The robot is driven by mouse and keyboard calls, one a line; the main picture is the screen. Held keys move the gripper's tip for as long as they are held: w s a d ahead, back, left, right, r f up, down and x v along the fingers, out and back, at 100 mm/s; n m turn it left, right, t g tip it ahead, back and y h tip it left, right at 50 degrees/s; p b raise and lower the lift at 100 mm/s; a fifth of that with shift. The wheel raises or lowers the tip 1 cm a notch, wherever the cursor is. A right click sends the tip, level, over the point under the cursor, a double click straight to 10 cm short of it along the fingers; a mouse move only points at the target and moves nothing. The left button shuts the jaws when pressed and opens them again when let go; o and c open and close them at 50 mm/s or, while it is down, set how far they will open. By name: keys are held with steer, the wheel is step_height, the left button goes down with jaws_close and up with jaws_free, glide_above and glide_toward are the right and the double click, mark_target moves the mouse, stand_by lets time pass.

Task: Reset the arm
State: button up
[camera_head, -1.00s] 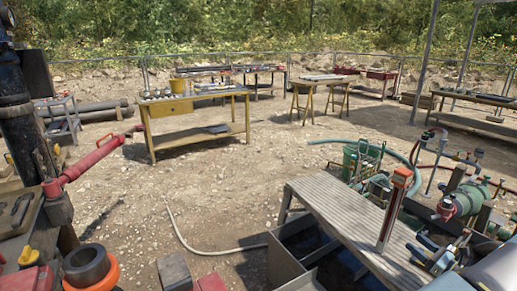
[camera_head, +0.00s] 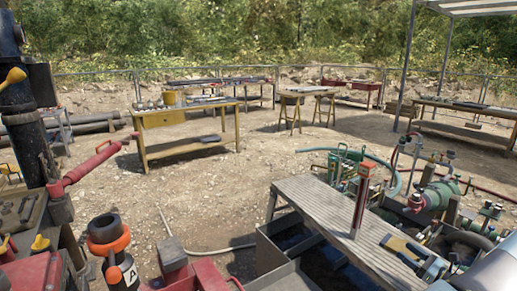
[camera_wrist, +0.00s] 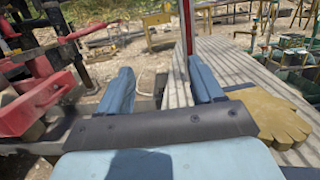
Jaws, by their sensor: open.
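My gripper (camera_wrist: 162,84) shows in the wrist view as two blue fingers spread wide apart, with nothing held between them. It is open above the near end of the ribbed bench top (camera_wrist: 234,64). A red upright post (camera_wrist: 187,25) rises just beyond the right finger. A yellow glove (camera_wrist: 268,115) lies on the bench to the right of the gripper. In the head view the same kind of post, orange-topped (camera_head: 362,195), stands on the grey ribbed bench (camera_head: 310,200).
Red machinery (camera_wrist: 40,85) stands close on the left in the wrist view. Green tank fittings (camera_head: 440,195) and hoses crowd the right. Dark tank compartments (camera_head: 290,245) lie below the bench. A yellow worktable (camera_head: 185,125) stands farther back. Gravel between is mostly clear.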

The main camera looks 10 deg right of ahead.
steer(key=w+a+r+n+g+y, duration=0.1)
steer(key=w+a+r+n+g, duration=0.2)
steer(key=a+r+n+g, duration=0.75)
steer(key=w+a+r+n+g+y, duration=0.15)
steer(key=a+r+n+g, duration=0.4)
steer(key=a+r, duration=0.9)
steer(key=s+a+r+n+t+h, duration=0.3)
steer(key=s+a+r+n+h, duration=0.7)
steer(key=s+a+r+n, duration=0.5)
steer(key=s+a, duration=0.3)
steer(key=a, duration=0.1)
steer(key=shift+s+r+t, duration=0.2)
steer(key=shift+s+t, duration=0.1)
steer(key=shift+h, duration=0.25)
steer(key=shift+c, duration=0.2)
